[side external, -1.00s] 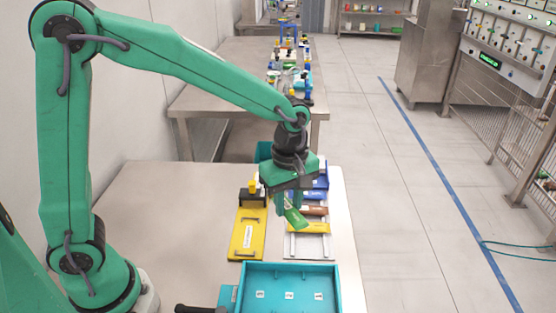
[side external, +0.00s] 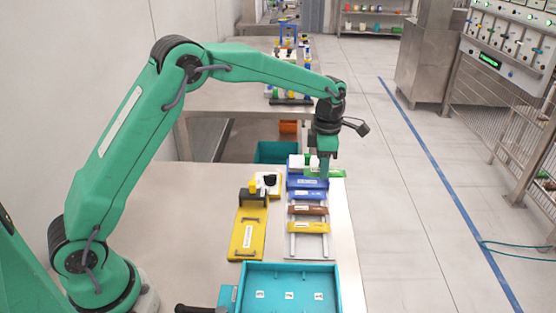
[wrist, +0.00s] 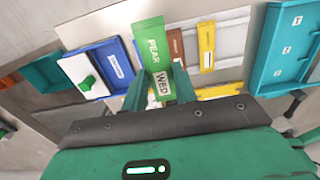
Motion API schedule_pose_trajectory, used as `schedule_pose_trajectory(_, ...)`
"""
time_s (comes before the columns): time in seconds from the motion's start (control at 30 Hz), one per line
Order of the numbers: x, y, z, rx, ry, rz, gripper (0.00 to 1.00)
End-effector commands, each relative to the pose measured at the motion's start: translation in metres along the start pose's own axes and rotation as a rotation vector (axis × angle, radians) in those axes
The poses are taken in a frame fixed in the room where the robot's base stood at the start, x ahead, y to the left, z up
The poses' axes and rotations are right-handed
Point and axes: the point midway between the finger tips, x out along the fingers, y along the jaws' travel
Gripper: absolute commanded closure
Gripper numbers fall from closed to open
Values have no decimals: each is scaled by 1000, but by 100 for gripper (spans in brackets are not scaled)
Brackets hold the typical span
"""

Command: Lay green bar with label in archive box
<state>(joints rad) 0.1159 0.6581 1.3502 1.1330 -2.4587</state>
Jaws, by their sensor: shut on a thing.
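A green bar (wrist: 152,50) reads PEAR, with a pale WED label (wrist: 161,84) on its nearer part. My gripper (wrist: 160,92) is shut on it, and the bar sticks out past the fingers. In the side view the green bar (side external: 326,173) is held under my gripper (side external: 323,174) at the table's far right, by a blue box (side external: 308,183) with a white label. The blue box also shows in the wrist view (wrist: 116,66), left of the bar. I cannot tell whether the bar touches anything, or which container is the archive box.
A rack with pale rails holds brown (side external: 308,210) and yellow (side external: 308,227) bars. A yellow board (side external: 247,238) with handles lies left of it. A teal tray (side external: 249,268) with numbered labels stands in front. A white block with a green knob (wrist: 86,84) adjoins the blue box. Left table area is clear.

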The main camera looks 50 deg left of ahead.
Motion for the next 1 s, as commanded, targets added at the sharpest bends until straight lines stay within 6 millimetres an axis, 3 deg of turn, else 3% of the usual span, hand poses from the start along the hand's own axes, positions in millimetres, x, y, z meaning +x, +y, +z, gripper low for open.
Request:
schedule_pose_trajectory(0.43,9,15,-3,-17,0,0,94)
schedule_pose_trajectory(1.0,61,96,-32,-16,1,-1,94)
